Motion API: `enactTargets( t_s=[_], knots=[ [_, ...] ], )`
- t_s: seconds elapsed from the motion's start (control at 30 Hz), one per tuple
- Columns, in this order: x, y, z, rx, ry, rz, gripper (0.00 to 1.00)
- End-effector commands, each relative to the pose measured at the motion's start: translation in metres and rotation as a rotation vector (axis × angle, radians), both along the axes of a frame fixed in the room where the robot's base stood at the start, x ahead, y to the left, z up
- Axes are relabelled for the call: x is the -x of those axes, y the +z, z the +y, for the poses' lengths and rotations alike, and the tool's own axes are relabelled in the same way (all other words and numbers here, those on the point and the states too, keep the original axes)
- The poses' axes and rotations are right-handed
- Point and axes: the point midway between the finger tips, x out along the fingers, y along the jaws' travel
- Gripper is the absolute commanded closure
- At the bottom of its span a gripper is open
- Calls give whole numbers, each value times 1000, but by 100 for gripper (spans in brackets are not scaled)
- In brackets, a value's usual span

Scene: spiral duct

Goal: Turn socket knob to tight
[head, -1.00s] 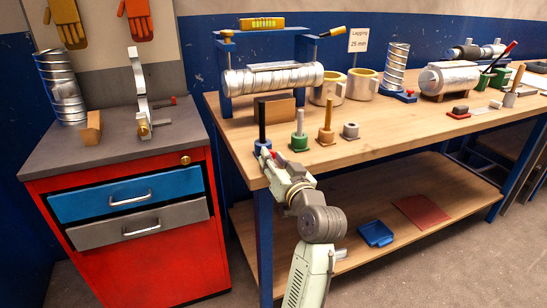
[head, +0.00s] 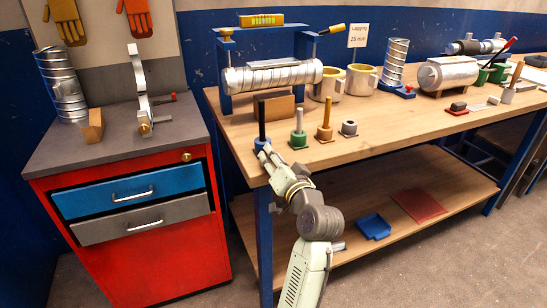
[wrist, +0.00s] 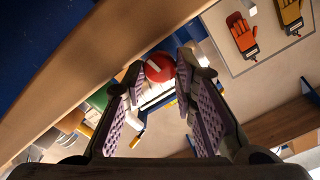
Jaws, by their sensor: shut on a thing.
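A red round knob (wrist: 160,68) with a pale mark shows between my fingertips in the wrist view. My gripper (wrist: 161,78) is shut on it, with a purple padded finger on either side. In the head view my gripper (head: 265,152) is at the front left corner of the workbench, at a small blue socket (head: 259,142) that holds an upright black rod (head: 262,122). My fingers hide the red knob there, and I cannot read any tight marking.
A green socket with a grey rod (head: 299,138), an orange-handled rod (head: 324,122) and a grey ring piece (head: 349,128) stand right of the blue socket on the workbench (head: 400,128). A red cabinet (head: 145,245) stands to the left.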

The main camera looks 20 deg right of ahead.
Motion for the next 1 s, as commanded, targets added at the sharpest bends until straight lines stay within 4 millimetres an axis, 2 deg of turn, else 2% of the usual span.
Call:
enactTargets(
  t_s=[0.17, 0.2, 0.5, 0.83, 1.0],
  knots=[
    [0, 0, 0, 1, 0, 0, 100],
    [0, 0, 0, 1, 0, 0, 73],
    [0, 0, 0, 2, 0, 0, 54],
    [0, -1, -1, 17, -1, 0, 54],
    [0, -4, -1, 148, -2, -7, 54]
  ],
)
